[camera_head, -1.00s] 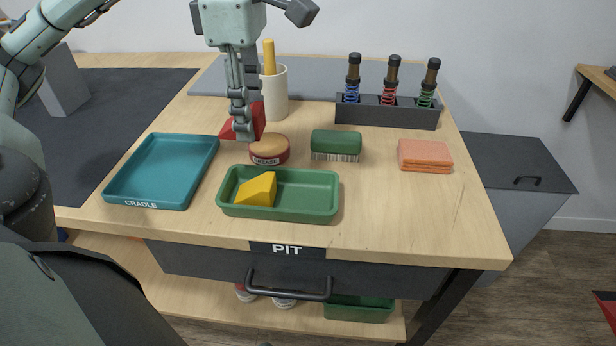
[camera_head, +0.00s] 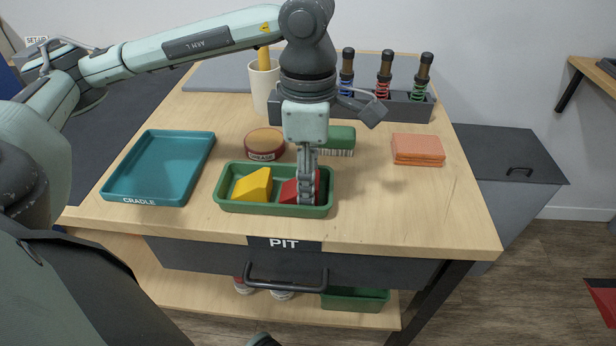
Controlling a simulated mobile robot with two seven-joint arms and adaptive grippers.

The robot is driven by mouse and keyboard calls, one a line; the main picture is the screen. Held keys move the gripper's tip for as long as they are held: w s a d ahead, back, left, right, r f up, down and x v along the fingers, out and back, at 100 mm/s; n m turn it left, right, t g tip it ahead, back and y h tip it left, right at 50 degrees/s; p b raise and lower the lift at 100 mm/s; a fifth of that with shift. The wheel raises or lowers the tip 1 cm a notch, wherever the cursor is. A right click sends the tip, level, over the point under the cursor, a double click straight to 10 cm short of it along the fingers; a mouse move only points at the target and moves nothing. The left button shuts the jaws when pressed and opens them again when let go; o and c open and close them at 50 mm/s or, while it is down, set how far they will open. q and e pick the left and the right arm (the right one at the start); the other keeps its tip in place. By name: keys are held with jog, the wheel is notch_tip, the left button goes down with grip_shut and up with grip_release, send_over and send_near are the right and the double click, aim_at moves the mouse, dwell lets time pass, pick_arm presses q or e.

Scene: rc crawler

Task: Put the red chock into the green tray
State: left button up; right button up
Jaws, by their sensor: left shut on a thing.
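The green tray (camera_head: 270,209) stands near the front of the wooden table. A yellow chock (camera_head: 254,185) sits in its left part. The red chock (camera_head: 289,191) is in the right part of the tray, partly hidden by my left gripper (camera_head: 307,198). The gripper points straight down and is shut on the red chock. I cannot tell whether the chock touches the tray floor. My right gripper is not in view.
The teal cradle tray (camera_head: 128,190) is to the left. Behind the green tray are a grease tin (camera_head: 264,144) and a green brush (camera_head: 341,139). Orange sponges (camera_head: 418,150) lie right. A shock-absorber rack (camera_head: 408,108) and a cream cup (camera_head: 261,90) stand farther back. The table's right front is clear.

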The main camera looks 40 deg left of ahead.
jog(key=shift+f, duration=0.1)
pick_arm(q)
jog(key=shift+f, duration=0.1)
jog(key=o, duration=0.9)
jog(key=shift+r, duration=0.4)
notch_tip(320, 180, up, 7)
jog(key=shift+w+r+p, duration=0.1)
jog(key=shift+r+p, duration=0.1)
jog(key=shift+p, duration=0.15)
notch_tip(320, 180, up, 4)
jog(key=shift+r+p, duration=0.1)
jog(key=shift+p, duration=0.4)
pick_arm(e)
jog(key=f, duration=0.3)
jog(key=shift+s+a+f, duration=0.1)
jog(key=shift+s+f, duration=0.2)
